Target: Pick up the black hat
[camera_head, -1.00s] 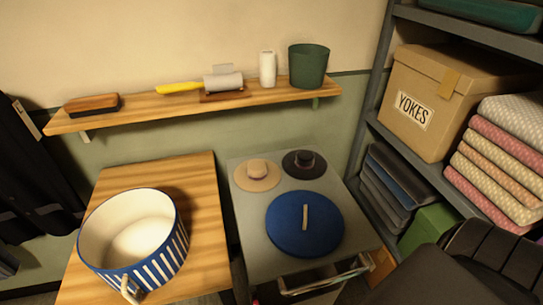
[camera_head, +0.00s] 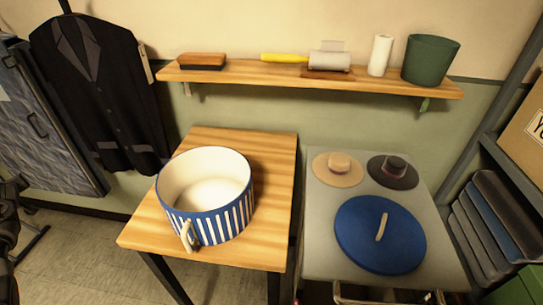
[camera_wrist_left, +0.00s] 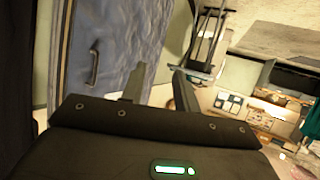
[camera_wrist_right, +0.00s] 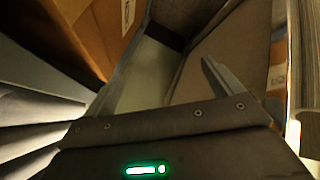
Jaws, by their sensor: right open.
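Neither gripper shows clearly in the head view, and neither wrist view shows the hat.
A wooden table (camera_head: 270,235) left of the grey cabinet (camera_head: 325,235) bears a striped blue pot (camera_head: 205,205). A wall shelf (camera_head: 290,80) with several items hangs above. A shelving unit (camera_head: 485,120) stands close on the right. Floor shows at lower left.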

